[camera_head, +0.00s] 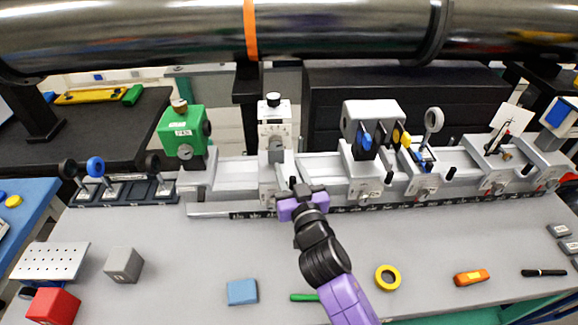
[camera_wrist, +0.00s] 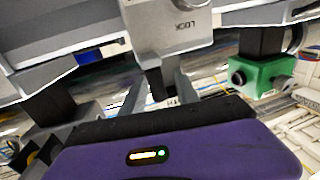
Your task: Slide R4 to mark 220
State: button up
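Several carriers stand along the grey optical rail (camera_head: 235,172). The rider labels are too small to read, so I cannot tell which is R4. My gripper (camera_head: 292,186) is at the front of the carrier with the white scaled post (camera_head: 274,125). In the wrist view a grey block marked LOCK (camera_wrist: 172,35) hangs close ahead. My two fingers (camera_wrist: 160,92) stand apart on either side of the narrow part below it; whether they touch it is unclear. The black scale strip (camera_head: 400,206) runs along the rail's front; my arm covers part of it and its numbers are unreadable.
A green box (camera_head: 182,131) is on the left carrier; a grey housing (camera_head: 372,115) and a ring mount (camera_head: 433,120) are to the right. A large pipe (camera_head: 150,35) crosses above. A blue block (camera_head: 242,292) and yellow ring (camera_head: 388,277) lie on the front bench.

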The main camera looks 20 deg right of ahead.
jog(key=shift+w, duration=0.2)
jog(key=shift+c, duration=0.3)
grip_shut()
jog(key=shift+d, duration=0.1)
dwell(1.0)
